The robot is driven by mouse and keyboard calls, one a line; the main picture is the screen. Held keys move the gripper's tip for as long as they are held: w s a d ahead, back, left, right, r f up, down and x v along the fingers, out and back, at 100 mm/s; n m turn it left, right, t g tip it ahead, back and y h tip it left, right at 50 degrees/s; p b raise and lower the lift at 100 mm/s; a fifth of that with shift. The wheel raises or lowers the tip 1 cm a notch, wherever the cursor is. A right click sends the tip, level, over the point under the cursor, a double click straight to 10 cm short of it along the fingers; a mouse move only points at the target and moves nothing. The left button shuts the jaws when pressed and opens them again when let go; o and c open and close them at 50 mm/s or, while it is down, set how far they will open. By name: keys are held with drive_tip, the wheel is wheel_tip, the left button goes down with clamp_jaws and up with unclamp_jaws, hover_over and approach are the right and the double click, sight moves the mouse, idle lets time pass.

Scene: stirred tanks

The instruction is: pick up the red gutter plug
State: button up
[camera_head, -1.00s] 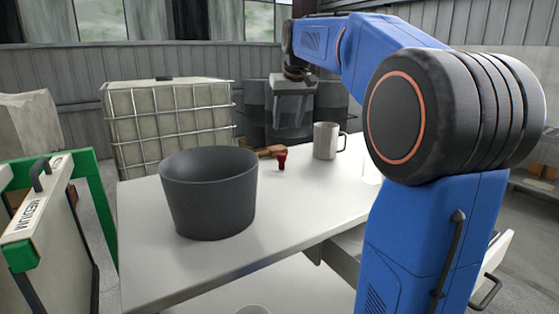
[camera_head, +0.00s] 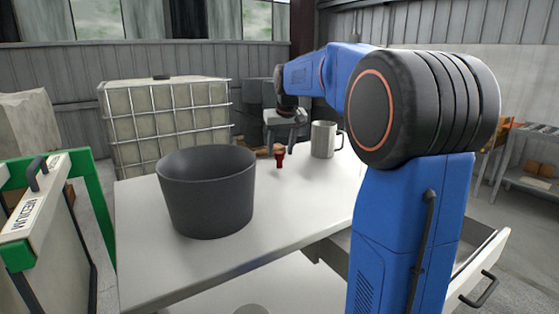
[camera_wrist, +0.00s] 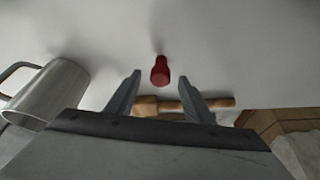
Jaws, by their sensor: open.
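The red gutter plug (camera_head: 279,158) stands upright on the white table, between the dark grey bucket and the metal mug. In the wrist view the plug (camera_wrist: 160,71) lies in line with the gap between the fingertips. My gripper (camera_head: 283,143) is open and empty, just above and behind the plug in the head view. Its two fingers (camera_wrist: 160,80) are spread on either side of the plug's line, and I see no contact. Whether the fingertips have come down to the plug's height I cannot tell.
A metal mug (camera_head: 323,140) stands right of the plug; it shows left in the wrist view (camera_wrist: 50,92). A wooden-handled tool (camera_wrist: 222,102) lies beyond the fingers. The dark grey bucket (camera_head: 207,195) stands left on the white table (camera_head: 150,270). The table's front is clear.

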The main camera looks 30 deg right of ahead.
sight(280, 153)
drive_tip(key=shift+x, duration=1.5)
drive_tip(key=c, duration=1.1)
wheel_tip(280, 153, up, 10)
drive_tip(key=shift+f, duration=0.1)
drive_tip(key=shift+a, duration=0.1)
